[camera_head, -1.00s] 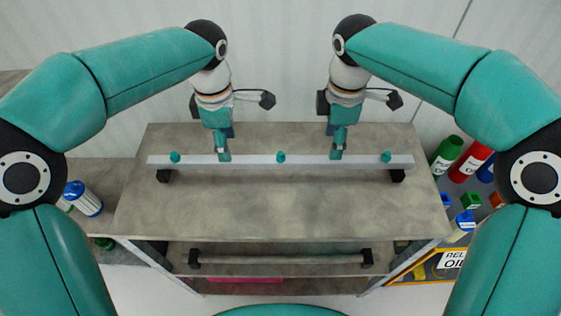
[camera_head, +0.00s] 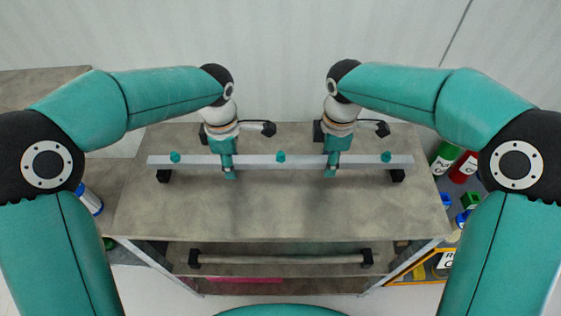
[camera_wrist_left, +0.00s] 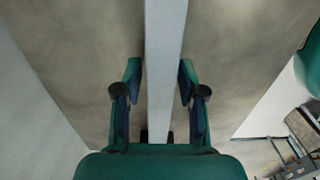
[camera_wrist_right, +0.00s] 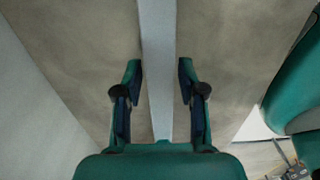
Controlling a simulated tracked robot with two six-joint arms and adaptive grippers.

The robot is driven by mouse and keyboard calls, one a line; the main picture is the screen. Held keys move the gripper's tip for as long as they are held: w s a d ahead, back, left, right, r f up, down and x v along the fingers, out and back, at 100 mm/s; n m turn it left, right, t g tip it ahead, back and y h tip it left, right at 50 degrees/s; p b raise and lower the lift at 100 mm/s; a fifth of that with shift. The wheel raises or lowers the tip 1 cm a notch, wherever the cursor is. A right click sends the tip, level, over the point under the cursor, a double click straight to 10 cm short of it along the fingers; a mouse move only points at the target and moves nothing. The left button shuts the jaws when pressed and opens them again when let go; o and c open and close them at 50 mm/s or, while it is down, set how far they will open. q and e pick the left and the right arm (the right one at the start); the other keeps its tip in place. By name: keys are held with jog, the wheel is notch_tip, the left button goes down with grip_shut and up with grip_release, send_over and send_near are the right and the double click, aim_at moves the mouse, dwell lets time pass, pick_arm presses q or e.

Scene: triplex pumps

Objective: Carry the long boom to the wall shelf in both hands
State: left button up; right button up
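The long boom (camera_head: 261,160) is a pale grey bar with teal knobs on top. It lies level across two black supports on the grey table (camera_head: 285,210). My left gripper (camera_head: 230,171) is at the boom left of its middle, and my right gripper (camera_head: 330,171) is right of its middle. In the left wrist view the boom (camera_wrist_left: 163,60) runs between the open fingers of my left gripper (camera_wrist_left: 160,85), with a gap on each side. In the right wrist view the boom (camera_wrist_right: 158,60) likewise passes between the open fingers of my right gripper (camera_wrist_right: 160,85). I cannot identify the wall shelf.
A lower shelf under the table holds a rod (camera_head: 280,259) on black end blocks. Green (camera_head: 446,155) and red (camera_head: 466,167) containers stand right of the table. A blue-capped container (camera_head: 90,200) is at the left. The tabletop in front of the boom is clear.

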pick_arm(q)
grip_shut()
pick_arm(e)
grip_shut()
pick_arm(q)
jog(key=shift+r, duration=0.15)
pick_arm(e)
jog(key=shift+r, duration=0.1)
